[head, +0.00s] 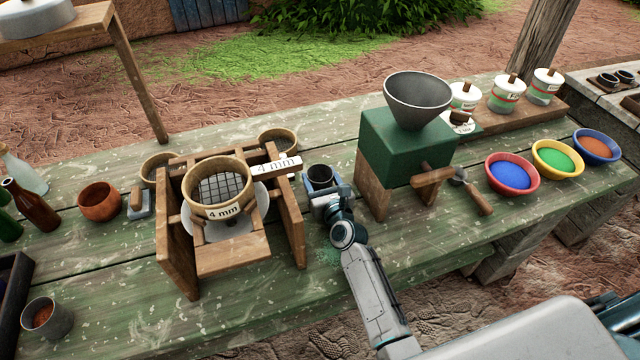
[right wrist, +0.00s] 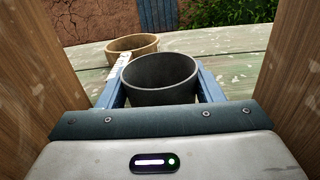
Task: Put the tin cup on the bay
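A dark grey tin cup (head: 320,176) is upright between the sieve stand and the green mill. My right gripper (head: 322,193) is low beside it, with its blue fingers on either side of the cup. In the right wrist view the cup (right wrist: 160,82) fills the gap between both fingers, and the gripper (right wrist: 163,88) looks shut on it. The cup's base is hidden, so I cannot tell whether it touches the table. I see nothing clearly marked as the bay. My left gripper is not in view.
The wooden sieve stand (head: 178,262) is close on the left and the mill's wooden leg (head: 372,186) close on the right. Bowls of blue (head: 511,175), green and orange powder stand at right. Another cup (head: 47,318) with brown contents is at front left.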

